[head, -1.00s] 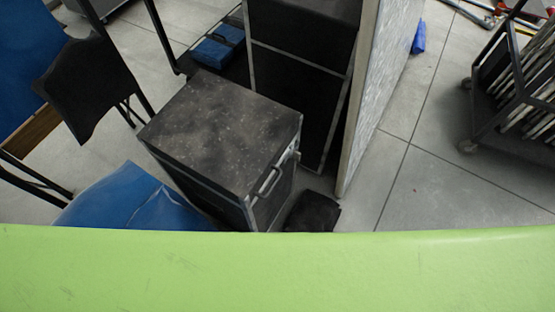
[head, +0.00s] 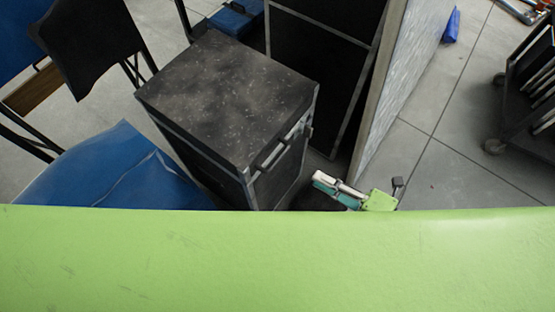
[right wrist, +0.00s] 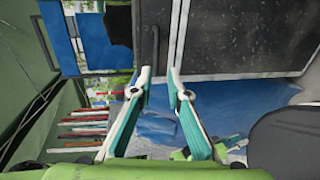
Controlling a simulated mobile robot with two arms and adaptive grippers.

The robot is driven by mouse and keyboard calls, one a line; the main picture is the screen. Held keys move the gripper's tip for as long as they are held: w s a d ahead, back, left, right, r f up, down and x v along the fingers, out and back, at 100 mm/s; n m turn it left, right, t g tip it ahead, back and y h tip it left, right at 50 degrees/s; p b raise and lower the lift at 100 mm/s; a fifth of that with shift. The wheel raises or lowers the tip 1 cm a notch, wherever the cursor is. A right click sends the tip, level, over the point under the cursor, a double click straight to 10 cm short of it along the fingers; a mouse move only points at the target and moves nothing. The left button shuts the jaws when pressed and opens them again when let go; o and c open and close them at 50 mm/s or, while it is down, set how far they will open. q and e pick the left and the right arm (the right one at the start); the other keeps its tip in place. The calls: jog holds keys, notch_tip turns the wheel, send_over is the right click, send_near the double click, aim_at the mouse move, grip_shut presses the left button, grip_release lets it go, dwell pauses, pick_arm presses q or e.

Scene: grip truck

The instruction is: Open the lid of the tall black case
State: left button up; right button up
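The tall black case (head: 228,90) stands upright left of centre in the head view, its dusty, speckled lid lying shut on top. A bar handle (head: 270,158) sits on its right side, near the top edge. My right gripper (head: 318,180) is low in the head view, to the right of the case and apart from it. In the right wrist view, the case lid (right wrist: 250,38) and the handle (right wrist: 154,48) show at the top. My right gripper's fingers (right wrist: 159,76) are apart with nothing between them, just below the handle in the picture.
A tall dark cabinet (head: 318,60) with a pale side panel (head: 385,90) stands close behind the case. Blue cloth (head: 110,170) lies to its left, near a black chair (head: 95,40). A wheeled rack (head: 525,100) is at the right. Grey floor between panel and rack is clear.

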aim_at(279, 157)
jog(key=x, duration=0.4)
jog(key=p+x, duration=0.1)
jog(key=x, duration=0.4)
jog(key=p+x, duration=0.1)
jog(key=x, duration=0.4)
jog(key=shift+s+a+r, duration=0.25)
jog(key=shift+r, duration=0.2)
grip_shut()
